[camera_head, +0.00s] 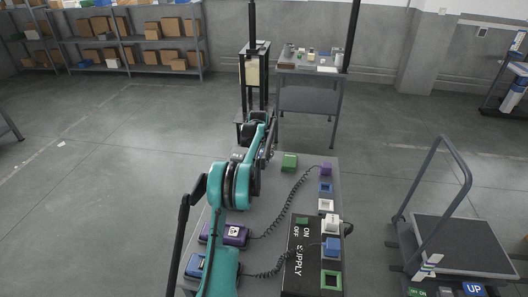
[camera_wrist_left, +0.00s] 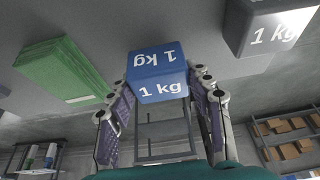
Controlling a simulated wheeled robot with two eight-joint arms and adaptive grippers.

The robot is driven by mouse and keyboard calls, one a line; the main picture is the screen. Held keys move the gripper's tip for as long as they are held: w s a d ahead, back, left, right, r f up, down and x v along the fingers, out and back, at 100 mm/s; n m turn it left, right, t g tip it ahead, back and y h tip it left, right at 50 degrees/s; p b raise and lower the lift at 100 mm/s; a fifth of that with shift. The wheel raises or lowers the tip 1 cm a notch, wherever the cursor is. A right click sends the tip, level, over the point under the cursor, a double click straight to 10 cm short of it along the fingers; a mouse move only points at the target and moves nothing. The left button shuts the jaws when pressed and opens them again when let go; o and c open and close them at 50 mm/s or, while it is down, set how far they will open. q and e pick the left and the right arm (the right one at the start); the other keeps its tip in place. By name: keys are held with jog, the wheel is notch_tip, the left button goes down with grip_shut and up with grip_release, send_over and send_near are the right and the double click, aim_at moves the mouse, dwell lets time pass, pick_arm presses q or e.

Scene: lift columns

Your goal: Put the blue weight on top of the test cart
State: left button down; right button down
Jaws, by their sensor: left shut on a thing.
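The blue weight (camera_wrist_left: 158,75), a block marked 1 kg, sits between the fingers of my left gripper (camera_wrist_left: 160,105) in the left wrist view. The gripper is shut on it. In the head view my teal left arm reaches over the grey bench, and its gripper (camera_head: 262,130) is near the bench's far left end. The blue weight cannot be made out there. A cart (camera_head: 465,245) with a flat dark deck and a tubular handle stands at the right; its deck looks empty. No label shows whether it is the test cart. My right gripper is not in view.
The grey bench (camera_head: 270,190) carries a green block (camera_head: 290,162), a supply box (camera_head: 302,255) and coiled cables. A grey 1 kg weight (camera_wrist_left: 265,25) is close to my gripper. A dark upright frame (camera_head: 255,75) and a table (camera_head: 310,70) stand beyond. Floor between bench and cart is clear.

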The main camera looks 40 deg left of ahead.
pick_arm(q)
jog(key=shift+f, duration=0.6)
jog(key=shift+r, duration=0.1)
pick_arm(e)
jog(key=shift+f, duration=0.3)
pick_arm(q)
jog(key=c, duration=0.6)
grip_release()
jog(key=shift+c, duration=0.2)
